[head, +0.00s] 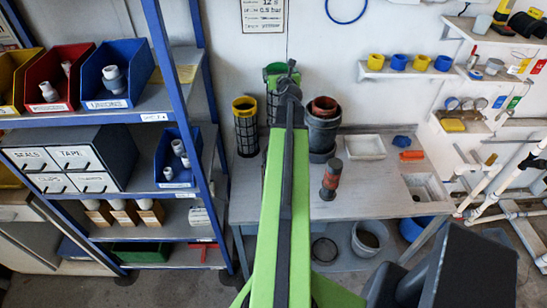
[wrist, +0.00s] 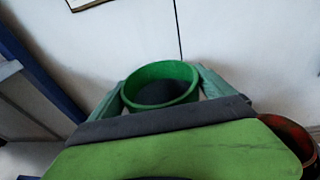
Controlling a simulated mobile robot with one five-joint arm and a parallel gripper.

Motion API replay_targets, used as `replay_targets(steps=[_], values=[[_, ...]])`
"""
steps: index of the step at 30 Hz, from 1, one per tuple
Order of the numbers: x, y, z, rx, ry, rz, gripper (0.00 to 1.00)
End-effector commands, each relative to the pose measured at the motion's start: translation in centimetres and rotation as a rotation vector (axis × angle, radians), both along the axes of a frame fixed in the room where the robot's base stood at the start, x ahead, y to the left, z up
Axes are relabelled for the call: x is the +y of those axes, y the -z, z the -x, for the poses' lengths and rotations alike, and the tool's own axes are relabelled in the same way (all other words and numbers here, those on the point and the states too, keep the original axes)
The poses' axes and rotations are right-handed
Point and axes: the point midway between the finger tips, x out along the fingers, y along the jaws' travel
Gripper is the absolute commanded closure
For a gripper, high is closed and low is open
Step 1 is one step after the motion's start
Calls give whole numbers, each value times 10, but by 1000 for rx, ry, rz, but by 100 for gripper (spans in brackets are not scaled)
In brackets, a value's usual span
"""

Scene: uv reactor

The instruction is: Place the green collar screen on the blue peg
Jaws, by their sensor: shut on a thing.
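The green collar screen (head: 274,70) is upright at the back of the bench, with dark mesh below its green rim. My gripper (head: 289,82) is at it, and my arm hides part of the screen's right side and its lower end. In the wrist view the green collar (wrist: 160,70) sits between the two pale green fingers of my gripper (wrist: 163,88), which are shut on it. I cannot tell what is under the screen. I cannot make out a blue peg; my arm covers part of the bench.
A yellow-collared mesh screen (head: 246,125) stands left of my arm. A dark pot (head: 323,130) with a red-brown collar stands right. A red-and-dark cylinder (head: 330,180), a white tray (head: 364,147) and a blue lump (head: 405,142) are on the bench. A blue-framed shelf (head: 170,90) bounds the left.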

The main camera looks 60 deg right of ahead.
Motion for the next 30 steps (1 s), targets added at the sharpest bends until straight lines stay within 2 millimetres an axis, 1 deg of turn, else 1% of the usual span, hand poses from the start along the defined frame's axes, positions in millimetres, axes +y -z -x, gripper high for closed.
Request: replay_targets(steps=[1, 3, 4, 7, 13, 14, 17, 21, 22, 24, 28, 30], values=[[2, 30, -2, 0, -3, 0, 80], [3, 46, -4, 0, -6, 0, 80], [4, 51, -5, 0, -7, 0, 80], [6, 58, -8, 0, -11, 0, 80], [9, 59, -11, 0, -15, 0, 80], [9, 62, -11, 0, -16, 0, 80], [10, 80, -12, 0, -17, 0, 80], [10, 112, -12, 0, -17, 0, 80], [10, 117, -12, 0, -17, 0, 80], [10, 123, -12, 0, -18, 0, 80], [10, 120, -13, 0, -18, 0, 80], [10, 127, -13, 0, -18, 0, 80]])
